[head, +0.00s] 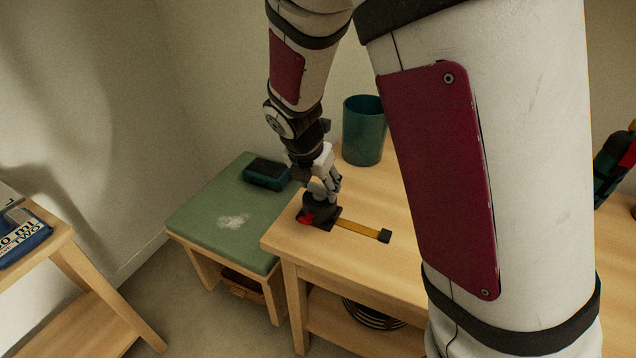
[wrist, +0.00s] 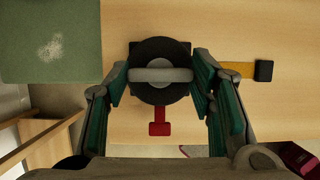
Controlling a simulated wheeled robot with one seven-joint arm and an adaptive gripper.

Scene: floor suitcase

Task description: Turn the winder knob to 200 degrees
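The winder knob is a round black disc (wrist: 160,92) with a pale grey bar (wrist: 160,75) across its top, lying left to right in the wrist view. A red pointer (wrist: 159,128) sticks out from it toward the bottom of that view. In the head view the red part (head: 306,217) shows at the left of the black winder body (head: 330,224) on the wooden table. My gripper (wrist: 161,72) points down over the knob, with its green-padded fingers wide apart, one beside each end of the bar. I cannot tell whether they touch it. The gripper (head: 322,196) partly hides the knob in the head view.
A yellow strip (head: 358,227) with a black end block (head: 385,236) runs right from the winder. A teal cup (head: 363,132) stands behind on the wooden table (head: 285,240). A green-topped stool (head: 205,215) with a dark teal-and-black block (head: 267,174) adjoins at left.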

